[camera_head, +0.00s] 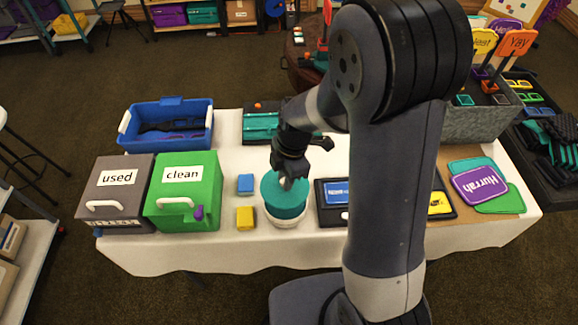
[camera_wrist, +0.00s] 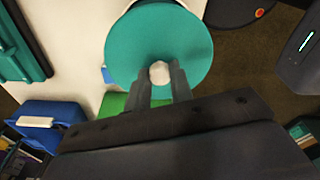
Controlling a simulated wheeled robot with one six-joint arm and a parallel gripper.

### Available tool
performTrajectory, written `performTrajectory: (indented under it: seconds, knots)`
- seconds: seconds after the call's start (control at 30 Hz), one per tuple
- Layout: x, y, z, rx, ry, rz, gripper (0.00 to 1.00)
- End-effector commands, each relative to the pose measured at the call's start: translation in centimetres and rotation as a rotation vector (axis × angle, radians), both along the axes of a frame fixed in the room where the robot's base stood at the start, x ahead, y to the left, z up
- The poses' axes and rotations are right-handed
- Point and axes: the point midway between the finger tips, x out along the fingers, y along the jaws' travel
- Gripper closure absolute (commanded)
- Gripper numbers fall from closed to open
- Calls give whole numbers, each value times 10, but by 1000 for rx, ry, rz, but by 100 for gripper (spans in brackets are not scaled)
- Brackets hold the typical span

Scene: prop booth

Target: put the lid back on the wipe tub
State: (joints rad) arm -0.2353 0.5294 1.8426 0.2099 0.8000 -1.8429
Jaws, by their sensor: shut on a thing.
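The round teal lid (camera_head: 272,186) is in the middle of the table in the head view, at the wipe tub. My gripper (camera_head: 289,182) points down over it. In the wrist view the lid (camera_wrist: 130,45) fills the top middle, and my gripper (camera_wrist: 160,76) is shut on its pale knob (camera_wrist: 159,71). The white lower part of the wipe tub (camera_head: 285,222) shows beneath the teal in the head view. I cannot tell whether the lid touches the tub's rim. The lid hides the tub in the wrist view.
Blue (camera_head: 245,184) and yellow (camera_head: 245,218) blocks lie left of the tub. The green "clean" box (camera_head: 183,210) and grey "used" box (camera_head: 115,200) stand further left. A blue bin (camera_head: 166,112) is behind them. A dark tray (camera_head: 331,213) lies close on the right.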

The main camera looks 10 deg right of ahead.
Motion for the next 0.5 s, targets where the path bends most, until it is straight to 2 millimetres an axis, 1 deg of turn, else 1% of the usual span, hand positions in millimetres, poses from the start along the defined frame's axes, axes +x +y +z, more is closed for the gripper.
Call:
performTrajectory:
  seconds: [0.27,0.5]
  knots:
    - [0,0,-15,0,0,2,100]
    - [0,0,-39,0,1,1,100]
